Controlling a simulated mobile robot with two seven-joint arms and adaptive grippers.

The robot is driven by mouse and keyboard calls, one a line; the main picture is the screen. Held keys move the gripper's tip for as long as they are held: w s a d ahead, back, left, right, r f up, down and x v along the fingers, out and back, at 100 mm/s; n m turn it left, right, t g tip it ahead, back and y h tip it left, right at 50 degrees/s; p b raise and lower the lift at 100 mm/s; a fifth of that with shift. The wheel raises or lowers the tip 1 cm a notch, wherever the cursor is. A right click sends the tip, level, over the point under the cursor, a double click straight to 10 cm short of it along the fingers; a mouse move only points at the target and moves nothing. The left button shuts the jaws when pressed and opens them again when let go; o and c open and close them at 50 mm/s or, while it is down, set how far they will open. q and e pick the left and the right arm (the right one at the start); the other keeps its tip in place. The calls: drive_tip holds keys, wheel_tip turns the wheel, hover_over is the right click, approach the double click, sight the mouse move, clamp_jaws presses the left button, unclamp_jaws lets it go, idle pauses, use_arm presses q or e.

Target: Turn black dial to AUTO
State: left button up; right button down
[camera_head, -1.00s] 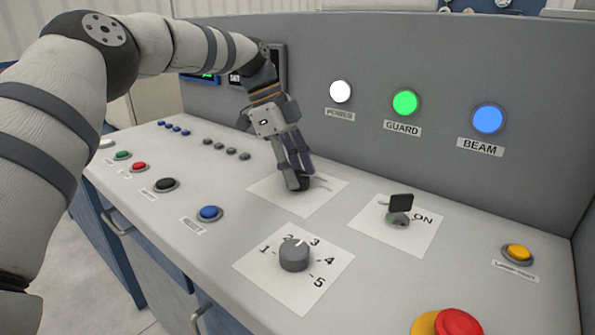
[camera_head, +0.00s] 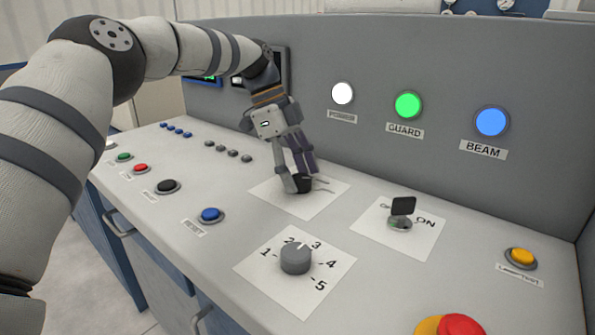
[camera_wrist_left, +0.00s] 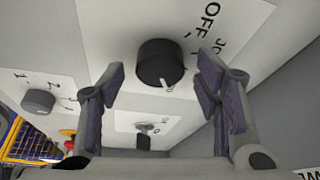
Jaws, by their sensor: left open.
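The black dial (camera_head: 303,184) stands on a white label plate (camera_head: 328,192) in the middle of the panel, partly hidden by my left gripper (camera_head: 304,179). In the left wrist view the black dial (camera_wrist_left: 158,60) shows whole, with a white pointer mark on its edge. Beside it the plate reads "OFF" and part of another word; I cannot read AUTO. My left gripper (camera_wrist_left: 162,70) is open, its two fingers spread to either side of the dial's near edge in that view. I cannot tell whether either finger touches it. My right gripper is not in view.
A grey numbered knob (camera_head: 296,258) is in front, and a key switch (camera_head: 401,215) marked ON is to the right. A red mushroom button (camera_head: 459,325) and a yellow button (camera_head: 521,257) stand further right. The upright back panel (camera_head: 450,90) carries lit lamps behind the dial.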

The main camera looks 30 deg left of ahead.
use_arm(q)
drive_tip(key=v, duration=0.7)
drive_tip(key=shift+r, duration=0.2)
drive_tip(key=shift+a, duration=0.1)
